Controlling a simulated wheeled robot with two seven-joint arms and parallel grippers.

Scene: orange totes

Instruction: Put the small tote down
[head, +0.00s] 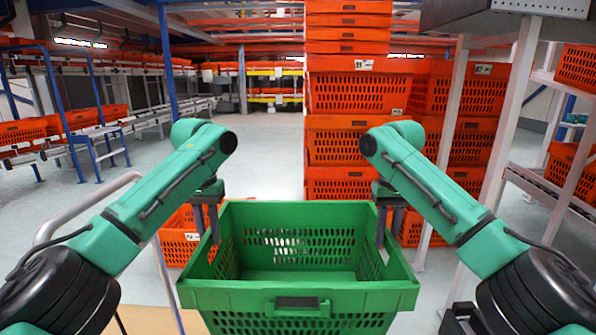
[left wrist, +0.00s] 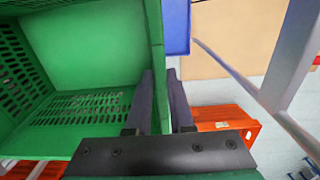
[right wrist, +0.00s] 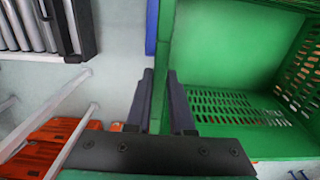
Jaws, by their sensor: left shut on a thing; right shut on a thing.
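The small tote is a green plastic crate (head: 300,297) with slotted walls, empty, held level in front of me in the head view. My left gripper (head: 206,212) is shut on its left wall; in the left wrist view the fingers (left wrist: 160,105) straddle the green wall (left wrist: 155,60). My right gripper (head: 388,215) is shut on its right wall; in the right wrist view the fingers (right wrist: 163,105) straddle the wall (right wrist: 165,60). The surface under the tote is mostly hidden by it.
Tall stacks of orange totes (head: 350,140) stand behind the green tote. An orange tote (head: 178,240) sits low at the left behind it. A metal rail (head: 85,205) curves at the left. Racks with orange totes line both sides. Open grey floor (head: 255,150) lies at the back left.

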